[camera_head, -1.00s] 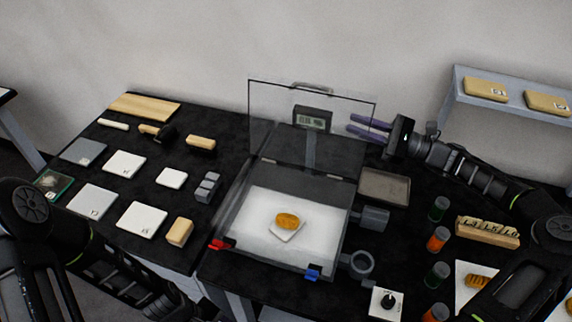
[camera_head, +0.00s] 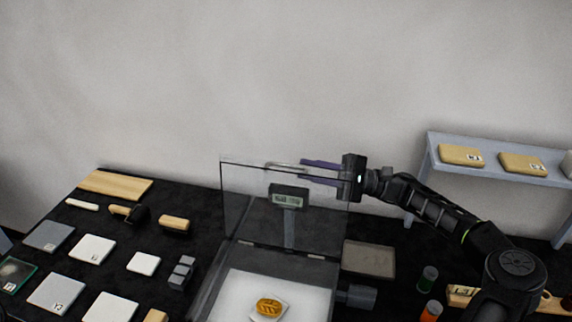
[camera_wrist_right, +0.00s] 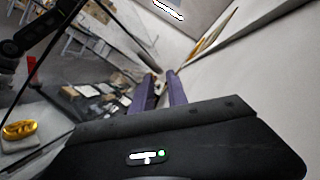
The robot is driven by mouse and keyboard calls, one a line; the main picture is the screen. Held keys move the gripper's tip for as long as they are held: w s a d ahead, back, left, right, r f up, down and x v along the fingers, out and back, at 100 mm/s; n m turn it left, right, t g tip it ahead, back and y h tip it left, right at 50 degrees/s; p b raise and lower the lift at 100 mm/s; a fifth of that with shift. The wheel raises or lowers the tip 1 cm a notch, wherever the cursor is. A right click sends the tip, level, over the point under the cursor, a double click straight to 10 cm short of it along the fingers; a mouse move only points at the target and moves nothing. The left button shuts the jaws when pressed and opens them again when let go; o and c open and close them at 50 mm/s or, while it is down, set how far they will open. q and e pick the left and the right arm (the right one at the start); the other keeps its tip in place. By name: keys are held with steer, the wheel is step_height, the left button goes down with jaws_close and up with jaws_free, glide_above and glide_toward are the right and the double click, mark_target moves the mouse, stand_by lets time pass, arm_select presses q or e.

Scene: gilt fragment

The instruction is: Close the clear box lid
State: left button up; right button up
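The clear lid (camera_head: 240,195) stands upright at the back of the box, a see-through panel with a thin dark frame and a handle (camera_head: 285,167) at its top edge. The box (camera_head: 207,292) is open, and a golden fragment (camera_head: 269,307) lies on a pale square on its white floor. My right gripper (camera_head: 300,171) has its two purple fingers apart at the lid's upper right, close to the handle. I cannot tell whether they touch the lid. In the right wrist view the same fingers (camera_wrist_right: 160,85) show with a gap between them. My left gripper is out of view.
A small display (camera_head: 289,197) stands behind the lid. A grey tray (camera_head: 369,258) lies right of the box. White and grey tiles and wooden pieces cover the left of the table. A shelf (camera_head: 500,172) with tan blocks is at right. The wall is behind.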

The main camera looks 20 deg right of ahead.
mark_target(286, 166)
steer(key=x, duration=0.6)
steer(key=shift+c, duration=0.3)
jaws_close()
stand_by(1.0)
